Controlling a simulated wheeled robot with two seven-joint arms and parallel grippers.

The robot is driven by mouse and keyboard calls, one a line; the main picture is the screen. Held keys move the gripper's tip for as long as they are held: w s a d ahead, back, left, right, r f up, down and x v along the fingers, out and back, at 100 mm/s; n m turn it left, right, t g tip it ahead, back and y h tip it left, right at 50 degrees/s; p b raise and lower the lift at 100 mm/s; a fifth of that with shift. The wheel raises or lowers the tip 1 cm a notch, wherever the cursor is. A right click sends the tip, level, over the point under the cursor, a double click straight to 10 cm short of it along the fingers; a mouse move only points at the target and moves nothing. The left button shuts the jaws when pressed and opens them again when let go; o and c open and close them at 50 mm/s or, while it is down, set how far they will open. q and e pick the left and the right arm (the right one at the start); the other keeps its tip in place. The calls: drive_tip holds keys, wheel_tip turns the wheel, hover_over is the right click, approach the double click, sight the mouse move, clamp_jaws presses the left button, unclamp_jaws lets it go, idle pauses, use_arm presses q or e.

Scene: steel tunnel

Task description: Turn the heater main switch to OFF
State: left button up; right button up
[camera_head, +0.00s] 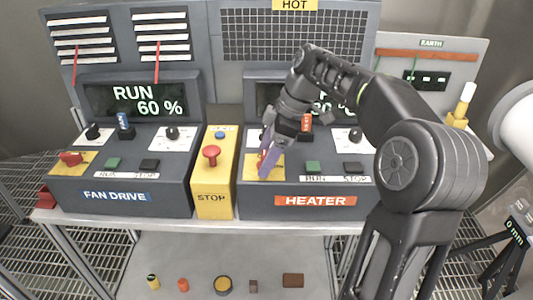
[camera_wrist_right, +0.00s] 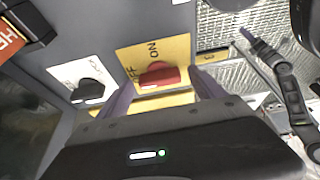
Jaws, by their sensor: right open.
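The heater main switch is a red knob (camera_wrist_right: 160,74) on a yellow plate (camera_wrist_right: 128,55) marked ON and OFF. In the head view the plate (camera_head: 249,168) sits at the left of the heater panel (camera_head: 258,204), and my gripper mostly covers the knob. I cannot tell exactly which mark the knob points to. My right gripper (camera_head: 264,158) is open at the switch, its purple fingers on either side of the knob in the wrist view (camera_wrist_right: 160,86). Contact is not clear. What looks like my left gripper (camera_wrist_right: 246,36) shows small in the wrist view, away from the panel.
The yellow STOP box (camera_head: 212,183) with its red button stands just left of the heater panel. The fan drive panel (camera_head: 115,196) is further left. A black heater knob (camera_wrist_right: 86,91) is near my gripper. Several small items lie on the lower shelf (camera_head: 325,270).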

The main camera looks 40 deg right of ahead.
drive_tip(key=shift+v, duration=1.2)
drive_tip(key=p+v, duration=0.5)
drive_tip(key=shift+s+r, duration=0.1)
drive_tip(key=shift+r, duration=0.1)
drive_tip(key=shift+f, duration=0.1)
